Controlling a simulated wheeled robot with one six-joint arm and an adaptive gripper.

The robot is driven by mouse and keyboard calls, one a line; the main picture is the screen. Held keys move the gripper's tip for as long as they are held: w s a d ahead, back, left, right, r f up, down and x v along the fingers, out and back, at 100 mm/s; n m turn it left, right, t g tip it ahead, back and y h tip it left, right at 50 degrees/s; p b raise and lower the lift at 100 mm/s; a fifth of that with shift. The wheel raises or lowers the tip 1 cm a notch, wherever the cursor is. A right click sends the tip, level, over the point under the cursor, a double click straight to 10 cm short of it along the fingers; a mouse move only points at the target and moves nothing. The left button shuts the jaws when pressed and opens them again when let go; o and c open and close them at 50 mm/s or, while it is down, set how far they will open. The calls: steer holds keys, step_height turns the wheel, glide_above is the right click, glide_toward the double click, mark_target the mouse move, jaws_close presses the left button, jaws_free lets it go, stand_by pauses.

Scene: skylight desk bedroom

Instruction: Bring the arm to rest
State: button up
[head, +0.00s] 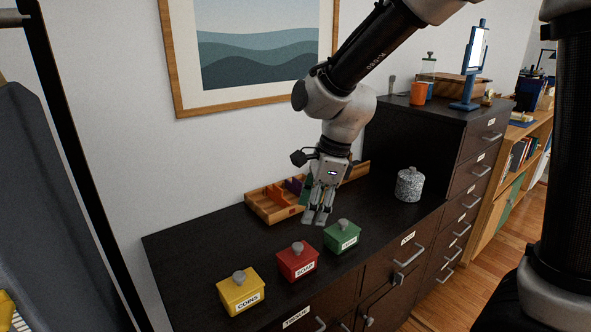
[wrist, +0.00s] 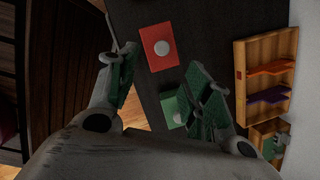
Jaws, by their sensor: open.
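My gripper (head: 318,216) hangs from the arm, pointing down over the dark cabinet top (head: 190,247), between the wooden tray and the lidded boxes. In the wrist view its two fingers (wrist: 163,88) are spread apart with nothing between them that they hold. The arm reaches in from the upper right and bends down at the wrist. A green box (head: 342,236) with a grey knob stands just right of the fingertips. A red box (head: 297,261) stands just in front of them; it also shows in the wrist view (wrist: 153,38).
A yellow box (head: 240,290) labelled COINS stands at the front left. A wooden compartment tray (head: 270,207) lies behind my gripper. A speckled jar (head: 409,184) stands to the right. A taller cabinet (head: 440,122) carries an orange cup (head: 418,93) and a blue stand (head: 468,75).

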steer(key=s+d+r+n+t+h, duration=0.1)
steer(key=s+d+r+n, duration=0.3)
steer(key=d, duration=0.5)
steer(key=s+d+r+n+t+h, duration=0.1)
steer(key=s+d+r+n, duration=0.2)
steer(key=s+d+n, duration=0.3)
steer(key=s+d+r+n+t+h, duration=0.1)
steer(key=s+d+r+n, duration=0.3)
steer(key=d, duration=1)
steer(key=s+n+t, duration=0.1)
steer(key=n, duration=0.2)
steer(key=shift+s+d+r, duration=0.2)
steer(key=shift+s+r, duration=0.15)
